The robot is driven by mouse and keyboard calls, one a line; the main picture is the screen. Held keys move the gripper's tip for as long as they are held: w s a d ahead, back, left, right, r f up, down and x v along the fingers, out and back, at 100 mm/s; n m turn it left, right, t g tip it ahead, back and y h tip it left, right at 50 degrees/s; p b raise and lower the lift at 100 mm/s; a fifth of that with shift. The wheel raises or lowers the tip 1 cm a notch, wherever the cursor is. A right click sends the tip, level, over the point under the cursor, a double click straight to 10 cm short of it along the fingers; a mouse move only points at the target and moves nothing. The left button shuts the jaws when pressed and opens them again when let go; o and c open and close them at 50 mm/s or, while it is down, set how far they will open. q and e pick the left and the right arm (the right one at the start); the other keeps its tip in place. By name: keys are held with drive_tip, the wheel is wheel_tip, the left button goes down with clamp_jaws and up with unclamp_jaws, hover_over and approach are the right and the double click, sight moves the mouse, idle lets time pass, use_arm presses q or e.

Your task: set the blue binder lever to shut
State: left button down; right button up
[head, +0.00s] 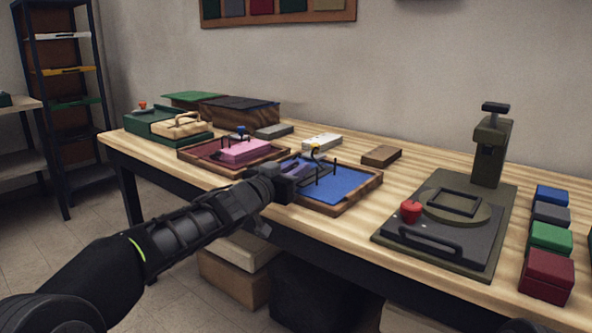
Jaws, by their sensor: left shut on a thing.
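The blue binder (345,188) is a wooden-rimmed tray with a blue bed near the table's front edge. The lever's exact angle is hard to tell.
A maroon binder (205,156) with a pink block (244,150) and blue knob stands left of the blue one. A dark green press (440,225) with a red knob stands right. Several small coloured boxes (550,237) line the right edge. Boxes lie under the table.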

idle(0.4)
use_arm(q)
drive_tip(key=shift+s+d+f+m+b, duration=0.3)
drive_tip(key=shift+m+b, duration=0.55)
drive_tip(key=shift+m, duration=0.2)
drive_tip(key=shift+s+d+f+m+b, duration=0.15)
drive_tip(key=shift+d+m+b, duration=0.15)
drive_tip(key=shift+m+b, duration=0.65)
drive_tip(key=shift+s+d+f+m+b, duration=0.15)
drive_tip(key=shift+m+b, duration=0.1)
drive_tip(key=shift+m, duration=0.3)
drive_tip(key=shift+d+m+b, duration=0.1)
drive_tip(key=shift+m+b, duration=0.1)
drive_tip(key=shift+m, duration=0.35)
drive_tip(key=shift+d+m+h, duration=0.1)
drive_tip(key=shift+m+h, duration=0.2)
drive_tip(key=shift+m, duration=0.2)
drive_tip(key=shift+s, duration=0.1)
drive_tip(key=c, duration=1.3)
unclamp_jaws()
drive_tip(key=shift+c, duration=0.2)
drive_tip(key=v, duration=0.7)
drive_tip(key=shift+s, duration=0.35)
